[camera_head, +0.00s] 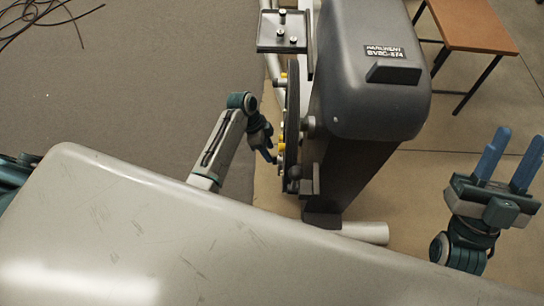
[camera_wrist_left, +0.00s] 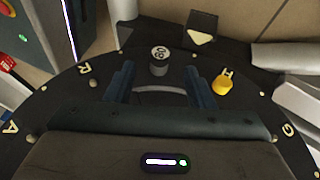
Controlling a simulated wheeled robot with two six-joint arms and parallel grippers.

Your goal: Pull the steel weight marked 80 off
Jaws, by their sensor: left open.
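A small steel weight (camera_wrist_left: 159,62) stands on the black disc (camera_wrist_left: 62,92) in the left wrist view. Dark marks show on its pale end, but they are too small to read surely as 80. My left gripper (camera_wrist_left: 158,78) is open. Its two blue fingers point at the disc, one on each side of the weight's line, with no clear contact. In the head view the disc (camera_head: 292,120) is seen edge-on and my left gripper (camera_head: 271,157) is close to its left face. The weight cannot be made out there. My right gripper (camera_head: 505,160) is open and empty at the right.
A yellow piece (camera_wrist_left: 222,85) sits on the disc right of the weight, near the letter H. The grey machine housing (camera_head: 372,70) stands right of the disc, a small black tray (camera_head: 283,31) above it. A brown table (camera_head: 470,24) is at the top right.

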